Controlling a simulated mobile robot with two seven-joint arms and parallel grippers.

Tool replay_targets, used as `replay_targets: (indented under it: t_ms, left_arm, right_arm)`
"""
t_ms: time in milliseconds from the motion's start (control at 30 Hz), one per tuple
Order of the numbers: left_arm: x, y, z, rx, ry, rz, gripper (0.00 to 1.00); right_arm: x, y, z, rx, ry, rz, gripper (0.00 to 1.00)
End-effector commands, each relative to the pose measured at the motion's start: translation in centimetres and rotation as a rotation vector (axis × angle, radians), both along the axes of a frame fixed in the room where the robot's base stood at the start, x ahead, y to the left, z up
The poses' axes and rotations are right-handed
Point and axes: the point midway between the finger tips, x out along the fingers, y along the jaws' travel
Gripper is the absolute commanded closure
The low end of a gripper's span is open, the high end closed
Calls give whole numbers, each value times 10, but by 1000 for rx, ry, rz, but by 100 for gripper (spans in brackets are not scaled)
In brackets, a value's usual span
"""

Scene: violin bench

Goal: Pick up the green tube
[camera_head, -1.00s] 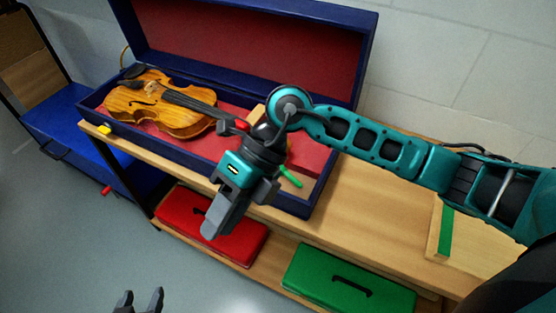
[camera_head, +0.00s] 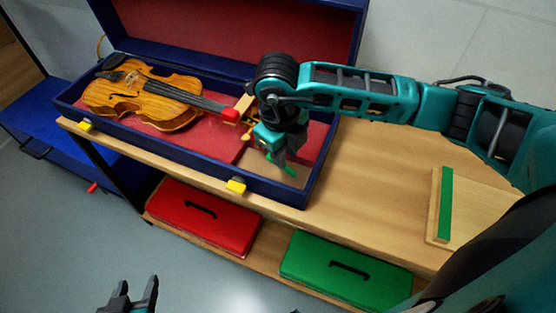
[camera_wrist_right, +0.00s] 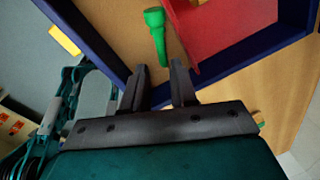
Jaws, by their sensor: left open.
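The green tube (camera_head: 291,171) lies in the bare right end of the blue violin case (camera_head: 190,172), partly hidden behind my right gripper (camera_head: 279,160) in the head view. In the right wrist view the tube (camera_wrist_right: 157,35) shows its wide cap at the top and its thin end near the fingertips. My right gripper (camera_wrist_right: 158,68) is open and empty, its two fingers apart, with the tube just beyond them. My left gripper (camera_head: 136,290) is open and empty at the bottom edge of the head view, over the floor.
A violin (camera_head: 145,95) lies in the red-lined case, with the lid raised behind. A yellow latch (camera_head: 236,186) sits on the front wall. Red (camera_head: 200,220) and green boxes (camera_head: 345,272) stand on the lower shelf.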

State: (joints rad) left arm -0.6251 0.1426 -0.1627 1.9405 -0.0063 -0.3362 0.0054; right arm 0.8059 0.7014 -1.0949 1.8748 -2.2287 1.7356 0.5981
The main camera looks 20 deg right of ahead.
Motion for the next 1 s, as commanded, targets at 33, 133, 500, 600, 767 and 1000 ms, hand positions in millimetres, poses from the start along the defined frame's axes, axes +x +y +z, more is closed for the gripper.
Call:
replay_targets:
  t_ms: [33,133,500,600,767,1000]
  left_arm:
    - [0,0,0,0,1,0,45]
    - [0,0,1,0,1,-1,45]
    - [0,0,-1,0,1,-1,45]
    - [0,0,-1,0,1,-1,45]
    - [0,0,-1,0,1,-1,45]
    - [0,0,-1,0,1,-1,45]
  right_arm:
    - [0,-1,-6,0,3,0,73]
    - [1,-4,-21,0,4,-1,73]
    - [3,-8,-49,0,1,1,73]
    - [3,-8,-49,0,1,1,73]
    - [3,-8,-49,2,1,1,86]
    - [3,-8,-49,2,1,1,100]
